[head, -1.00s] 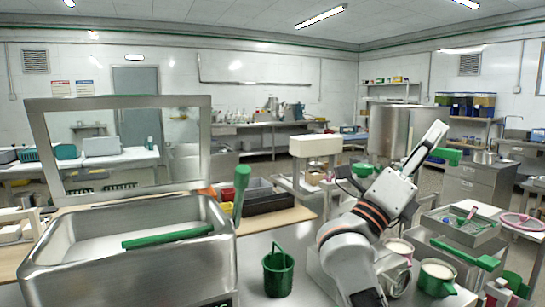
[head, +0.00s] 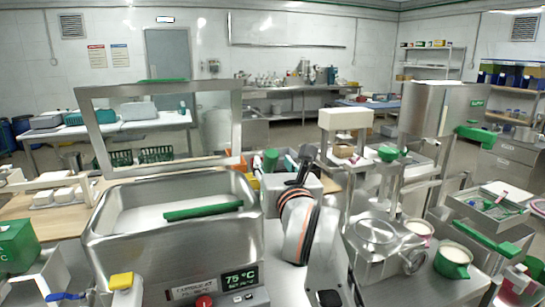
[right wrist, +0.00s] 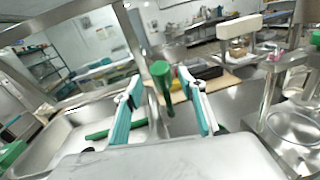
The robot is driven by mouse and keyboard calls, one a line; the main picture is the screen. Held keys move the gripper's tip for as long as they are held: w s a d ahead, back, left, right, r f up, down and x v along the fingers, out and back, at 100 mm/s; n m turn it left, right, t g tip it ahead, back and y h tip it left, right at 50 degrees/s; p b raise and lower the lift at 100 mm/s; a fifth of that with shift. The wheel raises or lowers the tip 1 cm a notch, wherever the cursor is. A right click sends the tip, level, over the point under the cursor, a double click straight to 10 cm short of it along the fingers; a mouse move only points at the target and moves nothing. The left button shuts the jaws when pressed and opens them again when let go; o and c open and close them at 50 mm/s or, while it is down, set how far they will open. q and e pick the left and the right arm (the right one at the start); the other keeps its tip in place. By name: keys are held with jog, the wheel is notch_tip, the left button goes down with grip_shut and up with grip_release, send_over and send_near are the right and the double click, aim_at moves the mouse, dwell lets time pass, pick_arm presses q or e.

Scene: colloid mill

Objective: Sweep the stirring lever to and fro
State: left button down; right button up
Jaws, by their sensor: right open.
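The stirring lever, with a green grip (head: 270,160), stands upright at the right side of the steel vat (head: 110,245). A green bar (head: 203,211) lies across the vat's inside. My right gripper (head: 302,168) is just right of the lever in the head view, its jaws partly hidden by the wrist. In the right wrist view its two teal fingers (right wrist: 163,105) are spread apart. The lever's green grip (right wrist: 161,74) shows between and beyond them, not clasped. I cannot tell whether a finger touches it. My left gripper is not in view.
A digital display (head: 241,280) reads 75 °C on the vat's front. A steel lid frame (head: 92,130) rises behind the vat. The steel mill (head: 375,245) and a green cup of white liquid (head: 453,261) stand right of my arm.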

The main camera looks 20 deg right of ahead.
aim_at(273, 160)
jog(key=shift+w+d, duration=0.15)
jog(key=shift+w, duration=0.95)
jog(key=shift+w+d, duration=0.15)
jog(key=shift+w, duration=0.95)
jog(key=shift+c, duration=0.4)
